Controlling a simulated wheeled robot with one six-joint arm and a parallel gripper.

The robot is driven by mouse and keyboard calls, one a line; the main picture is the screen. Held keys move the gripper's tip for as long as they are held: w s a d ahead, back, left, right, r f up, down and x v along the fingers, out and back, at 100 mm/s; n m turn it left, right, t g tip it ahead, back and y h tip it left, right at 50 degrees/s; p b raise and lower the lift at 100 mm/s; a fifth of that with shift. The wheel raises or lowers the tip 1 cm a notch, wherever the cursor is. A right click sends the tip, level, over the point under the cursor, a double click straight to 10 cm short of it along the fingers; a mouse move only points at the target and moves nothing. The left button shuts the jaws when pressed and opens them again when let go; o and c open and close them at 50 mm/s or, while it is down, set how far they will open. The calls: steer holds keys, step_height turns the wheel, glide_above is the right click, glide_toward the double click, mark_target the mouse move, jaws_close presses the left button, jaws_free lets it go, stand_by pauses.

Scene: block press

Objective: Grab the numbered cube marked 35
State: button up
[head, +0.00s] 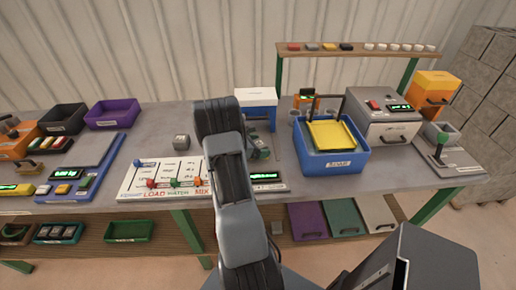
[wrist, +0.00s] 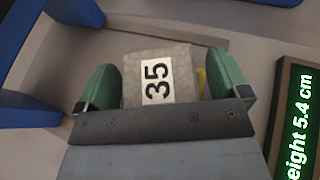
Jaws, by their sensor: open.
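The grey cube marked 35 (wrist: 185,88) sits between the green fingers of my gripper (wrist: 163,75) in the wrist view. Its white label with black digits faces the camera. The fingers stand on either side of it, with a narrow gap visible on the right; contact on the left is unclear. My gripper is open. The dark gripper body hides the cube's near edge. In the head view my arm covers much of this spot, and I cannot make out the marked cube there.
A green display (wrist: 299,130) reading "eight 5.4 cm" stands right of the gripper. Blue frame parts (wrist: 28,60) are close on the left. In the head view, another grey cube (head: 181,141) lies left of my arm, and a blue bin with a yellow tray (head: 332,134) stands right.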

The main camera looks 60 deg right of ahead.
steer(key=c, duration=1.2)
steer(key=shift+c, duration=1)
steer(key=shift+r, duration=0.1)
